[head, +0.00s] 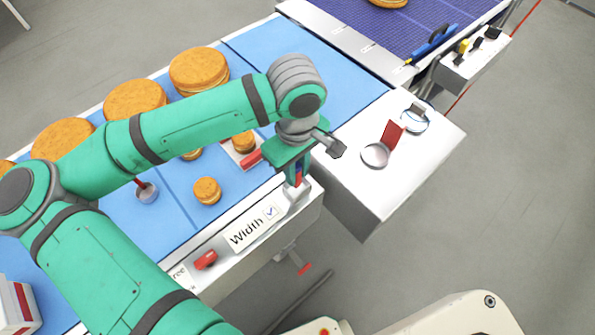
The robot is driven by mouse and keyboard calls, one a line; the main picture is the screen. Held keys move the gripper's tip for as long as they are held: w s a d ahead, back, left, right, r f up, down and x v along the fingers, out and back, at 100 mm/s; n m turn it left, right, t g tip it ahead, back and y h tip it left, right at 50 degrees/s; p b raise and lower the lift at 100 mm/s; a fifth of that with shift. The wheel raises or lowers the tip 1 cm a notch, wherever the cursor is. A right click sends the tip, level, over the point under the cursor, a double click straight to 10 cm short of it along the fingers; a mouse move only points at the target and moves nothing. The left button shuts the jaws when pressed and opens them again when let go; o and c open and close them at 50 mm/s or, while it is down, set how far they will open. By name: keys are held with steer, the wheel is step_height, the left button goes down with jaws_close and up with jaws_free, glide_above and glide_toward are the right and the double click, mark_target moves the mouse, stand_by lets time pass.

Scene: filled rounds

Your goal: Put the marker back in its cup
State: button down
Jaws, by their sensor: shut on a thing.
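My gripper (297,178) points down over the front rail of the blue belt, near its right end. It is shut on a small, partly hidden thing with blue and red showing, which I take to be the marker (299,171). A small pale cup-like thing (148,194) stands on the belt to the left, with a dark red stick at it. A round, blue-rimmed holder (414,121) with a dark thing at it sits on the white block at right. I cannot tell which is the marker's cup.
Several large brown rounds (198,71) line the back of the blue belt (170,232); a small filled round (207,190) lies nearer. A metal disc (375,155) and a red upright piece (392,133) are on the white block (345,178). A "Width" sign (252,228) is on the rail.

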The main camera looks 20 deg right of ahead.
steer(key=shift+w+f, duration=0.2)
steer(key=shift+f, duration=1.05)
steer(key=shift+s+d+f, duration=0.1)
steer(key=shift+f, duration=0.3)
steer(key=shift+f, duration=0.15)
steer(key=c, duration=1.6)
jaws_free()
step_height(320, 180, up, 12)
steer(key=shift+r, duration=0.2)
